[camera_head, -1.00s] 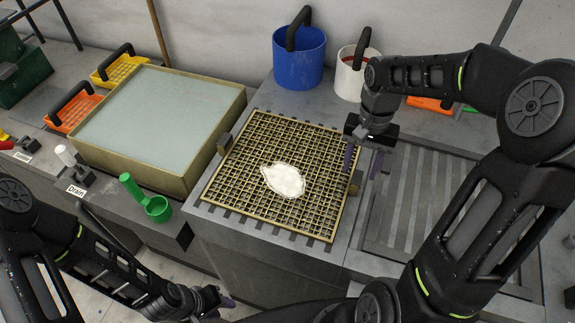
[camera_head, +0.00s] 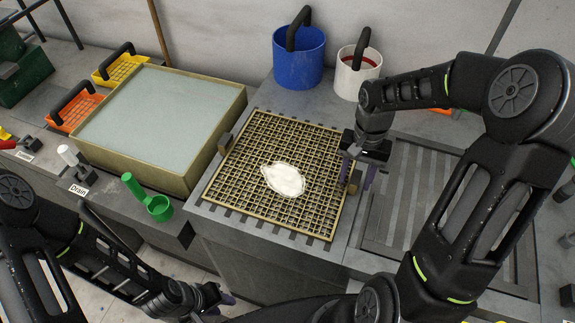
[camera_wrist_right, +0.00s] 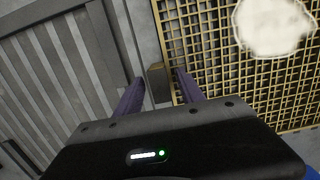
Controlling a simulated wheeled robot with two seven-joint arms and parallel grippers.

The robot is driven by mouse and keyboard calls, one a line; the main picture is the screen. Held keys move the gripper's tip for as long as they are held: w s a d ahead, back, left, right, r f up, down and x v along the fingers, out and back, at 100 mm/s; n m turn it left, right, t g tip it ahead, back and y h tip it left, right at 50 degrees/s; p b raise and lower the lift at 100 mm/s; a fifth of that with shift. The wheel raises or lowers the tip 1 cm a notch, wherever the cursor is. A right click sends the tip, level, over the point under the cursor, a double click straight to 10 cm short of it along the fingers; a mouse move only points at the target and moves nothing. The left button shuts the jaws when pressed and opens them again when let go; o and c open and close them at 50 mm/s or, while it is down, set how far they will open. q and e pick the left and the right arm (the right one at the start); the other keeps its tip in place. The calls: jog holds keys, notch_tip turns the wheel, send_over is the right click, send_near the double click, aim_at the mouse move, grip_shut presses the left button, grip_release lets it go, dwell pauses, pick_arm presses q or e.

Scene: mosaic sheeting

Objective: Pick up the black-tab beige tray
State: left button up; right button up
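The beige grid tray (camera_head: 247,190) lies flat on the grey counter, with a white patch of material (camera_head: 283,179) on it. A small dark brown tab (camera_head: 225,143) stands at its left edge. Another tab (camera_head: 351,188) at its right edge also shows in the right wrist view (camera_wrist_right: 158,82). My right gripper (camera_head: 357,176) is open, with its purple fingers on either side of the right tab; I cannot tell whether they touch it. My left gripper (camera_head: 218,299) hangs low in front of the counter; its fingers are too small and hidden to read.
A water-filled vat (camera_head: 238,110) stands left of the tray. A blue bucket (camera_head: 298,66) and a white bucket (camera_head: 347,83) stand behind. A slotted drain surface (camera_head: 415,200) lies right of the tray.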

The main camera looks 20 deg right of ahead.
grip_shut()
dwell(1.2)
